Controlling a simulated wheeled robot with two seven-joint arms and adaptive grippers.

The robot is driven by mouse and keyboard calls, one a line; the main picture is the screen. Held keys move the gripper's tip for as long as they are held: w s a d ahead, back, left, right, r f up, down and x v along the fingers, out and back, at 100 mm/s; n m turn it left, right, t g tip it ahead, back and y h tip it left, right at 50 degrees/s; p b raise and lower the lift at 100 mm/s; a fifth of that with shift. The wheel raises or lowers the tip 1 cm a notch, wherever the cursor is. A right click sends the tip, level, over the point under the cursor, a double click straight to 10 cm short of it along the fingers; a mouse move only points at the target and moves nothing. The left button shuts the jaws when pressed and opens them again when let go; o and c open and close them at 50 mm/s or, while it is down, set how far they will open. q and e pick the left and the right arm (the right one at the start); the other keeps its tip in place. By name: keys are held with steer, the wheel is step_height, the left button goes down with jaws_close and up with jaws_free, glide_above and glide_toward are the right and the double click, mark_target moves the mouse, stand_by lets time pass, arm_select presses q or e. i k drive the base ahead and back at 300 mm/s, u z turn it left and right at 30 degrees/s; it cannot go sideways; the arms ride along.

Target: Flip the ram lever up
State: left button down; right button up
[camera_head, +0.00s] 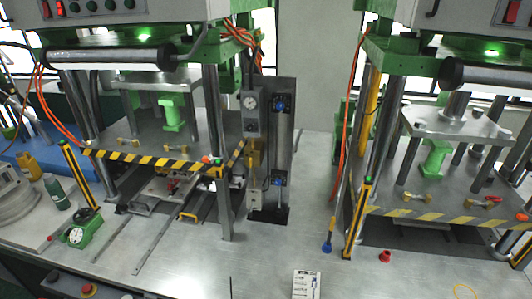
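I cannot tell for certain which part is the ram lever. A slim rod with a blue knob (327,248) at its lower end stands by the front left leg of the right press, knob near the table top. Between the presses, a grey control unit with a round gauge (251,103) is mounted on the left press, with a yellow part (254,160) below it. Beside it is an upright cylinder with blue fittings (279,103). Neither of my grippers shows in the head view, so their state is hidden.
The left press (140,162) and right press (445,215) have striped front edges and upright posts. A green bottle (57,192) and a green gauge block (82,228) stand at left. A red cap (385,256) and a labelled card (306,284) lie in front. The front middle table is mostly clear.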

mark_target(249, 215)
steer(key=z, duration=0.15)
steer(key=k, duration=0.4)
steer(key=z, duration=0.6)
steer(key=k, duration=0.95)
steer(key=z, duration=0.9)
steer(key=i, duration=1.25)
steer(key=u, duration=0.75)
steer(key=i, duration=0.5)
steer(key=u, duration=0.45)
